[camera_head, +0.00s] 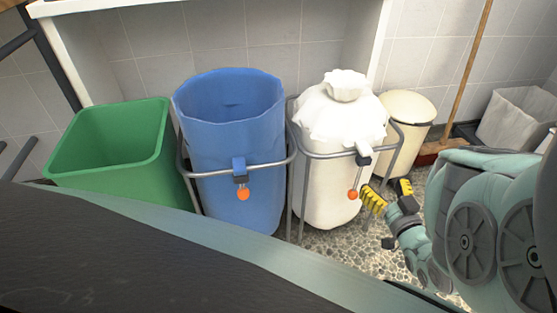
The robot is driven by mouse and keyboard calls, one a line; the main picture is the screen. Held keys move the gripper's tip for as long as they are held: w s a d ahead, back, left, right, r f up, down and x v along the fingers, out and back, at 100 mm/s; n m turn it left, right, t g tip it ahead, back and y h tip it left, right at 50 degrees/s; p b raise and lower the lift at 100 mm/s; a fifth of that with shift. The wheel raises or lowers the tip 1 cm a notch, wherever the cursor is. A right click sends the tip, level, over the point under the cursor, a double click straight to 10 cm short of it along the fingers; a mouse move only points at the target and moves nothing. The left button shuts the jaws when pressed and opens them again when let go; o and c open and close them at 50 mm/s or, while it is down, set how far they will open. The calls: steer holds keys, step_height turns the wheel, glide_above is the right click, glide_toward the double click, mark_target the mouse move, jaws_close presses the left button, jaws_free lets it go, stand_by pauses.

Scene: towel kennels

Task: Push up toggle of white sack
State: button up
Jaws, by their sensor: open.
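The white sack (325,200) stands in a metal ring frame right of the middle, its top gathered into a knot (345,85). Its toggle is a thin lever with an orange ball end (352,194), hanging down from a dark and white clamp (363,155) on the ring's front. My gripper (388,191), with yellow-padded fingers, is open and empty, low and just right of the orange ball. One finger is close beside the ball; I cannot tell whether they touch.
A blue sack (235,140) in a similar frame has its own orange-ended toggle (242,194). A green bin (105,150) stands at the left. Behind are a cream bin (408,107), a broom (465,75) and a pale bin (515,120). Bare pebbled floor (345,245) lies in front of the white sack.

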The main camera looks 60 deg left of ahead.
steer(key=shift+s+d, duration=0.3)
steer(key=shift+d, duration=0.15)
steer(key=shift+r, duration=0.1)
